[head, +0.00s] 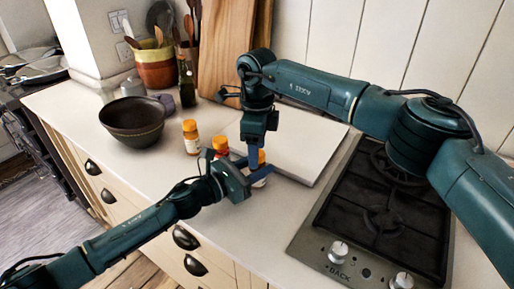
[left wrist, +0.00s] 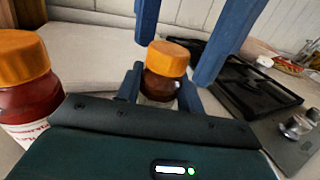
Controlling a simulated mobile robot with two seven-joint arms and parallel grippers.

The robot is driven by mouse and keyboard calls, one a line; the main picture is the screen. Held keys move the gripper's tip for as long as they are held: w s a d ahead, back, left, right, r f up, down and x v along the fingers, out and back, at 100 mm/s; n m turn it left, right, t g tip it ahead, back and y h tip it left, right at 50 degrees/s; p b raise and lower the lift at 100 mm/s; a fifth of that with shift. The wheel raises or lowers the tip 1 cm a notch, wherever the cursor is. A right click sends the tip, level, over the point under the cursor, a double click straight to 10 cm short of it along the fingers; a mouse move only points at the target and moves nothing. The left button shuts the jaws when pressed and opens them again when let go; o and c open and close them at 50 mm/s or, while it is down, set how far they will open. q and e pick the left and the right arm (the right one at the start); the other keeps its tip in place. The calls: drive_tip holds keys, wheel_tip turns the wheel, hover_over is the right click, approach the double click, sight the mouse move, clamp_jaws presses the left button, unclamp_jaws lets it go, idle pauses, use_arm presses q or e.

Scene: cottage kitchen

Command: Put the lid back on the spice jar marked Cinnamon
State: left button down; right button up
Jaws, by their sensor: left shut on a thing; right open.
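A spice jar with an orange lid and dark brown contents (left wrist: 166,75) stands between the fingers of my left gripper (left wrist: 160,92), which is shut on it. The orange lid sits on top of this jar; in the head view the jar (head: 261,157) is mostly hidden by the grippers. My right gripper (head: 254,158) points down from above, and its open blue fingers (left wrist: 187,32) are either side of and just above the lid in the left wrist view. I cannot read the jar's label.
A red jar with an orange lid (head: 220,144) stands close left of the left gripper, and another orange-lidded jar (head: 190,137) is farther left. A dark bowl (head: 135,120) stands on the counter. A white board (head: 310,155) lies behind, and a gas hob (head: 385,215) is at right.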

wheel_tip(320, 180, up, 12)
drive_tip(key=shift+f, duration=0.15)
idle(0.3)
use_arm(q)
drive_tip(key=c, duration=0.8)
unclamp_jaws()
drive_tip(key=b+v, duration=0.2)
drive_tip(key=v, duration=0.9)
drive_tip(key=shift+s+a+f, duration=0.2)
drive_tip(key=shift+a, duration=0.15)
drive_tip(key=shift+s+a+r+b, duration=0.2)
drive_tip(key=shift+s+a+b, duration=0.15)
drive_tip(key=shift+s+a, duration=0.15)
use_arm(e)
drive_tip(key=shift+f, duration=1.35)
use_arm(q)
drive_tip(key=shift+w, duration=0.1)
